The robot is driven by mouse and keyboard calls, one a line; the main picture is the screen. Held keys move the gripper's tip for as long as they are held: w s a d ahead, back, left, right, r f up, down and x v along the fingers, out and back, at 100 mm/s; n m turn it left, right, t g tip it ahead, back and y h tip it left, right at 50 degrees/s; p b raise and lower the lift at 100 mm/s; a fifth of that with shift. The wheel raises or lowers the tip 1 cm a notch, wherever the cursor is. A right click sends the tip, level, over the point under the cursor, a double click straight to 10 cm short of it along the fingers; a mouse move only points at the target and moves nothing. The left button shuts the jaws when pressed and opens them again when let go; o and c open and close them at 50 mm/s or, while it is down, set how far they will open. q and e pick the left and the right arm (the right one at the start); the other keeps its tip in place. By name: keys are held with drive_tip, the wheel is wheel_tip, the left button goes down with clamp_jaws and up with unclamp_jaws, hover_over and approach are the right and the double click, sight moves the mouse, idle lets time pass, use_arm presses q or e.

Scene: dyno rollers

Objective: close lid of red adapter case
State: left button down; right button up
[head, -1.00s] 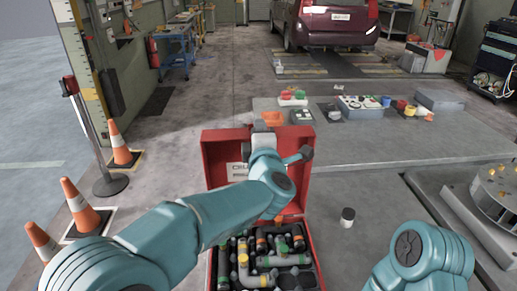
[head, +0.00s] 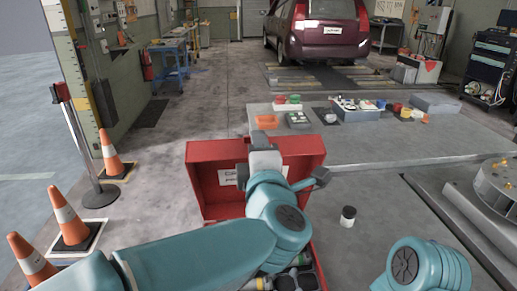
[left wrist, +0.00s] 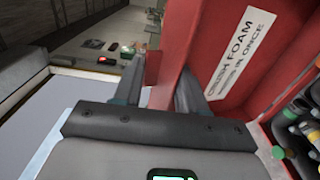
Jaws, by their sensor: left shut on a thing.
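The red adapter case stands open in front of me, its lid (head: 205,180) raised and facing me with a white label inside. Its base holds dark, grey and yellow adapters (head: 300,279) and is mostly hidden behind my left arm. The lid also fills the upper right of the left wrist view (left wrist: 236,88), with adapters (left wrist: 302,128) at the right edge. My left gripper (head: 264,150) is at the lid's top edge. In the left wrist view its fingers (left wrist: 160,85) straddle the lid's edge and are shut on it. My right gripper is out of view; only my right arm shows.
A low grey platform (head: 400,143) lies behind the case with an orange bin (head: 266,122) and several small parts. Traffic cones (head: 70,215) stand at the left.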

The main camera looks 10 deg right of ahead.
use_arm(q)
drive_tip(key=shift+f, duration=0.15)
drive_tip(key=c, duration=1)
unclamp_jaws()
drive_tip(key=s, duration=0.7)
drive_tip(key=shift+s+b, duration=0.3)
drive_tip(key=shift+b, duration=0.15)
